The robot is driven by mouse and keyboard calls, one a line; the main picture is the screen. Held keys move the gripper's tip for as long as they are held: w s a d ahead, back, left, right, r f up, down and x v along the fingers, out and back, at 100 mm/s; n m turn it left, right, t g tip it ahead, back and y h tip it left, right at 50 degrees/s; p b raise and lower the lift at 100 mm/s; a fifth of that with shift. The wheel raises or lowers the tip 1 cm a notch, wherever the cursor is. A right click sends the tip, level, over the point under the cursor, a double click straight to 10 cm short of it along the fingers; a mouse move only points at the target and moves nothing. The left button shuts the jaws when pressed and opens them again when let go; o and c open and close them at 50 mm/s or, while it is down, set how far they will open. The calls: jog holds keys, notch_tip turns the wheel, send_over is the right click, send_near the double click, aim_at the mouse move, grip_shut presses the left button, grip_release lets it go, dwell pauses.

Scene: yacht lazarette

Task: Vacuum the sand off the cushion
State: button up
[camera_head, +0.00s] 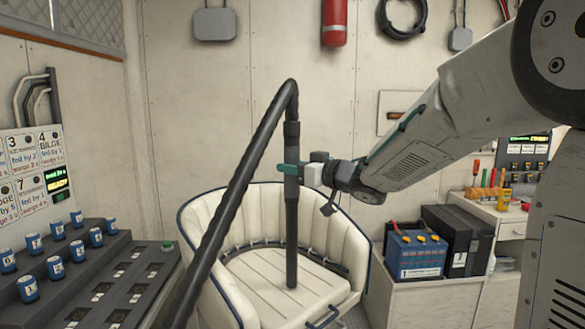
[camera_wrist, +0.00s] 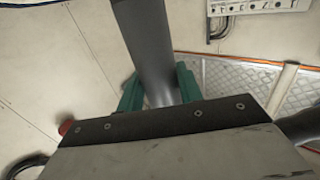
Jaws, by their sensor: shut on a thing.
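My gripper (camera_head: 292,169), with teal fingers, is shut on the dark vacuum wand (camera_head: 291,225). The wand is upright, and its lower end is at the middle of the seat cushion (camera_head: 262,280); I cannot tell whether it touches. The cushion is cream with stitched seams, in a rounded chair (camera_head: 215,230) with dark blue piping. A black hose (camera_head: 240,178) bends over from the wand's top and runs down to the lower left. In the wrist view the teal fingers (camera_wrist: 160,88) are on both sides of the grey wand (camera_wrist: 147,40). I cannot make out sand clearly.
A console with several blue-capped knobs (camera_head: 57,231) stands left of the chair. A blue battery (camera_head: 417,256) and a black box (camera_head: 458,238) sit on a low bench at right. A red extinguisher (camera_head: 334,22) hangs on the back wall.

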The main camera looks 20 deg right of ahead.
aim_at(298, 135)
jog(key=shift+r, duration=0.15)
jog(key=shift+r, duration=3.9)
